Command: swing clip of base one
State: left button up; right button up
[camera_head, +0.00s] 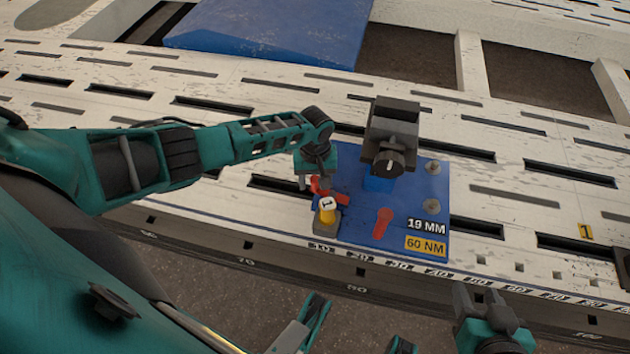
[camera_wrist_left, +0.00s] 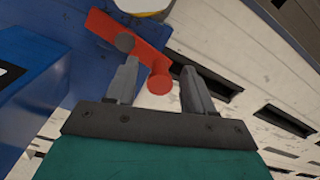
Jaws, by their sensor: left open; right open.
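A red clip (camera_head: 318,187) sits just behind that marker, partly hidden by my left gripper (camera_head: 311,184). In the left wrist view the red clip (camera_wrist_left: 137,41) shows a grey pivot and a raised round red knob (camera_wrist_left: 160,84). The knob is between the two open fingers of my left gripper (camera_wrist_left: 158,91); I see no clear contact. My right gripper (camera_head: 479,298) is open and empty in front of the bench edge.
A dark grey clamp-like block (camera_head: 393,126) stands on the plate. A second red lever (camera_head: 383,222) and grey bolts (camera_head: 433,167) are on it, with labels reading 19 MM and 60 NM. A large blue block (camera_head: 270,30) lies behind.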

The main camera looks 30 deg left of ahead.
jog(key=shift+r, duration=0.1)
pick_arm(q)
grip_shut()
dwell(0.4)
